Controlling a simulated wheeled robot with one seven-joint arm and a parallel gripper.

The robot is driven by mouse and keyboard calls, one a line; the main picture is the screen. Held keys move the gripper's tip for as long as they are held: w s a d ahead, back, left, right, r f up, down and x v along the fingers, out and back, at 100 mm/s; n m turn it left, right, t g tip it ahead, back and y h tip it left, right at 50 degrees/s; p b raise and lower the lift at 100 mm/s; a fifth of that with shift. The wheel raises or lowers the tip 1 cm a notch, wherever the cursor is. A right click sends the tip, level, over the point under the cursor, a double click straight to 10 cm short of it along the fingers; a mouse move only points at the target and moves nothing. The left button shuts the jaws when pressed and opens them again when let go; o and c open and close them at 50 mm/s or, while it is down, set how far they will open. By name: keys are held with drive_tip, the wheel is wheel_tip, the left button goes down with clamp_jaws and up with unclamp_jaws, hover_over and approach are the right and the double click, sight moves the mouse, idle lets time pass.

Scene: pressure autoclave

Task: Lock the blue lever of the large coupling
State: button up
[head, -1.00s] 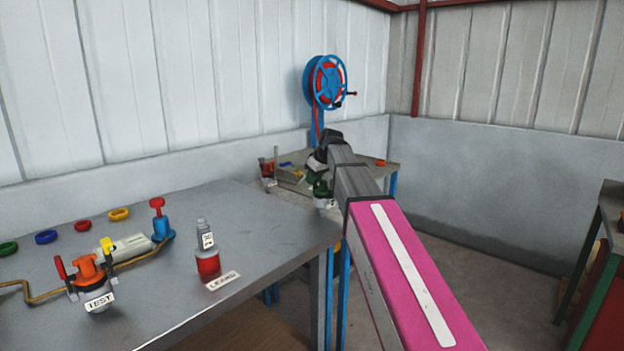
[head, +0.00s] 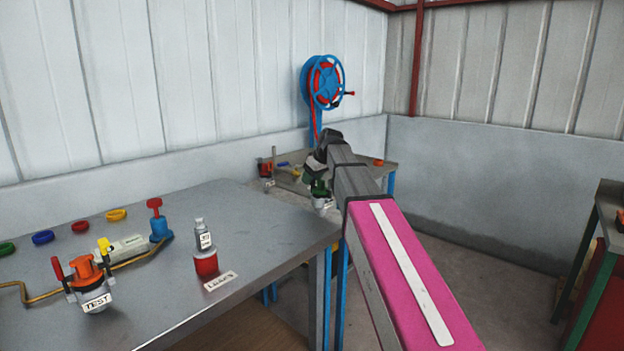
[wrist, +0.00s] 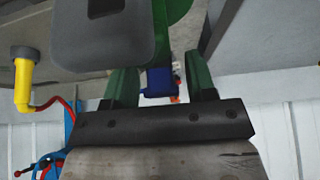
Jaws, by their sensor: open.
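My gripper (wrist: 160,76) is open in the wrist view, with one green finger on each side. A small dark blue block (wrist: 157,84), which looks like the blue lever, shows between the fingers. I see a gap to the right finger; whether the left finger touches it is unclear. A round green part (wrist: 178,16) lies beyond it, partly hidden by a grey rounded plate (wrist: 103,30). In the head view my arm reaches to the far corner bench (head: 372,172), where a green part (head: 319,188) shows under the wrist. The coupling is mostly hidden there.
A yellow handle (wrist: 22,80) stands left in the wrist view. A blue hose reel (head: 322,82) is behind the bench. The near table (head: 200,290) holds a TEST fitting (head: 92,285), a red-based bottle (head: 205,262) and coloured rings.

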drive_tip(key=v, duration=1)
drive_tip(key=shift+r, duration=0.2)
